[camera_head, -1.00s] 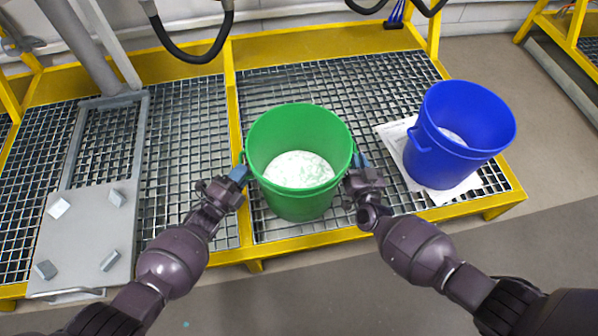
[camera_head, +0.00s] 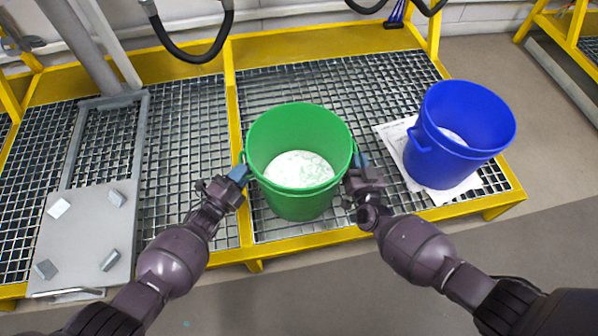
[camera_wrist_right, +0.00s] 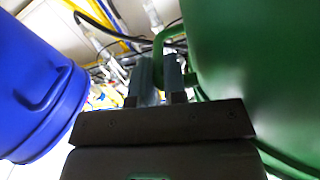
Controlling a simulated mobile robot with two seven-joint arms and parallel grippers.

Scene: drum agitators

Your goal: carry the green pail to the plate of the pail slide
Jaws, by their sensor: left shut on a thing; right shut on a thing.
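The green pail (camera_head: 300,202) is upright at the middle of the head view, over the grating, with white material inside. I cannot tell whether its base touches the grating. My left gripper (camera_head: 241,172) is shut on the handle at its left side. My right gripper (camera_head: 358,162) is shut on the handle at its right side; in the right wrist view the fingers (camera_wrist_right: 160,75) close on a green handle (camera_wrist_right: 160,45) beside the pail wall (camera_wrist_right: 245,70). The pail slide's grey plate (camera_head: 85,240) lies at the left, with several small blocks on it.
A blue pail (camera_head: 440,165) stands on a white sheet (camera_head: 395,135) to the right; it also shows in the right wrist view (camera_wrist_right: 35,85). A yellow frame bar (camera_head: 232,110) divides the grating between green pail and slide. Black hoses (camera_head: 195,58) hang at the back.

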